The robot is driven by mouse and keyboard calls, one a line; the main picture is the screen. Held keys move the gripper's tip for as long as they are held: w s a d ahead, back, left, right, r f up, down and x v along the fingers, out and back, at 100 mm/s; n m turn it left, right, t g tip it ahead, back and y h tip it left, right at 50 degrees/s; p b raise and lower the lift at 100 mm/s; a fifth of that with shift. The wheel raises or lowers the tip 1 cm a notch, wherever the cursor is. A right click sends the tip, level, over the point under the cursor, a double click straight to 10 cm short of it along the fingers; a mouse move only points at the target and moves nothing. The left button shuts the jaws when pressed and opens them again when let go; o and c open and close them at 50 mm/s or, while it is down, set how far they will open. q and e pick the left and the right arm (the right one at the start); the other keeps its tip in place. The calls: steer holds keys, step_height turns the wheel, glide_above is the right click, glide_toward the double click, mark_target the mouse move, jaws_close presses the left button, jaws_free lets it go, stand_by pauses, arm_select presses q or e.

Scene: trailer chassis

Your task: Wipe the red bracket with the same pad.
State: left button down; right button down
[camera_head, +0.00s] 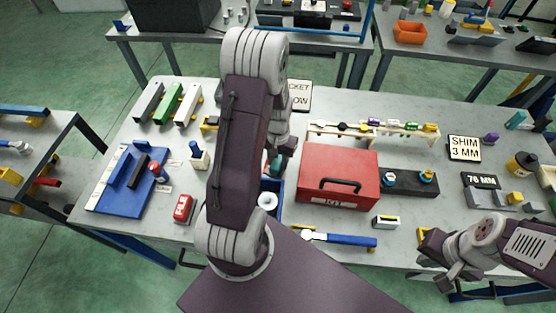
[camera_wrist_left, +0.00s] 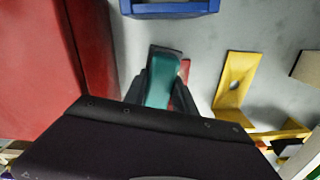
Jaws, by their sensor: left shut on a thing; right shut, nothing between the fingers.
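My left gripper (camera_wrist_left: 160,88) is shut on a teal pad (camera_wrist_left: 160,82) with a dark end. A small red part, apparently the red bracket (camera_wrist_left: 185,69), shows just right of the pad in the left wrist view and is mostly hidden behind the pad and finger. I cannot tell whether the pad touches it. In the head view my left arm covers most of this spot; a bit of the teal pad (camera_head: 275,164) shows left of the red toolbox. My right gripper (camera_head: 452,279) is shut and empty at the table's front right edge.
The red toolbox (camera_head: 338,160) stands close beside the left gripper. A blue bin (camera_head: 279,198) holding a white roll is in front of it. A yellow bracket (camera_wrist_left: 234,85) lies on the other side of the pad. A blue fixture (camera_head: 123,192) sits at the left.

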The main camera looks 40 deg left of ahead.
mark_target(267, 167)
arm_select(q)
steer(key=shift+f, duration=0.25)
steer(key=shift+s+a, duration=0.1)
steer(key=shift+s+a+r, duration=0.1)
steer(key=shift+s+a, duration=0.05)
steer(key=shift+a, duration=0.15)
steer(key=shift+s+a, duration=0.35)
steer(key=shift+a, duration=0.4)
steer(key=shift+s+a, duration=0.3)
steer(key=shift+a, duration=0.4)
steer(key=shift+d, duration=0.15)
